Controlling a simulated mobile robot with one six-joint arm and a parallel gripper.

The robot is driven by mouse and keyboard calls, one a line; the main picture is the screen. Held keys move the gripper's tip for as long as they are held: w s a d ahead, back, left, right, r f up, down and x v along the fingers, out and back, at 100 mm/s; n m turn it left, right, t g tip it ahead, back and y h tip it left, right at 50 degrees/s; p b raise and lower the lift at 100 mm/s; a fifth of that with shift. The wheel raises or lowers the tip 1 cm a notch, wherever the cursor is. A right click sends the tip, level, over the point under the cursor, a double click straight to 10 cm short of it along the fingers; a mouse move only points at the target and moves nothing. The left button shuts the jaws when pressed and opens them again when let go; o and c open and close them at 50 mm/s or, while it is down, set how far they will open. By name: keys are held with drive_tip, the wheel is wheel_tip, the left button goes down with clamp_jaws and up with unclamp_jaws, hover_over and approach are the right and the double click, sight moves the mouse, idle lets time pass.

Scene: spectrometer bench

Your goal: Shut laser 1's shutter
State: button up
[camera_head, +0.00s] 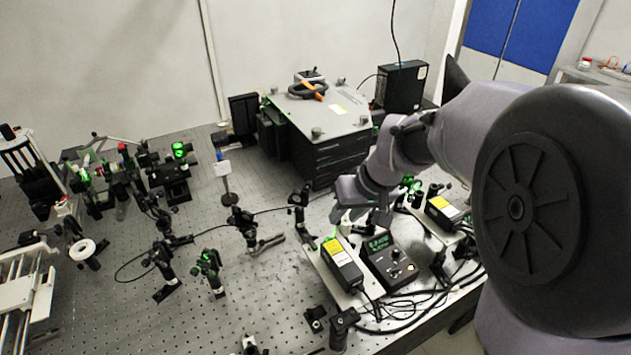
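Two black laser boxes with yellow-and-white labels are on the bench: one on a pale plate at the lower middle (342,264), the other farther right (443,211). I cannot read which one is laser 1. Green light shows at the far end of the nearer box, and green spots show by the farther one. No shutter can be made out clearly. My gripper (352,210) reaches in from the right and is just beyond the nearer laser box, above the bench. It is small and dark, so its fingers and any contact are unclear.
A black controller with a green display and knobs (389,262) stands between the lasers, with cables in front. The perforated bench (235,318) carries several optical mounts on the left. A large black-sided spectrometer box (320,116) stands behind. My arm covers the right side.

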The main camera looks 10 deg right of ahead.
sight(337, 225)
drive_tip(key=b+x, duration=0.1)
drive_tip(key=x, duration=0.4)
drive_tip(key=shift+a+f, duration=0.15)
drive_tip(key=shift+f, duration=0.2)
clamp_jaws()
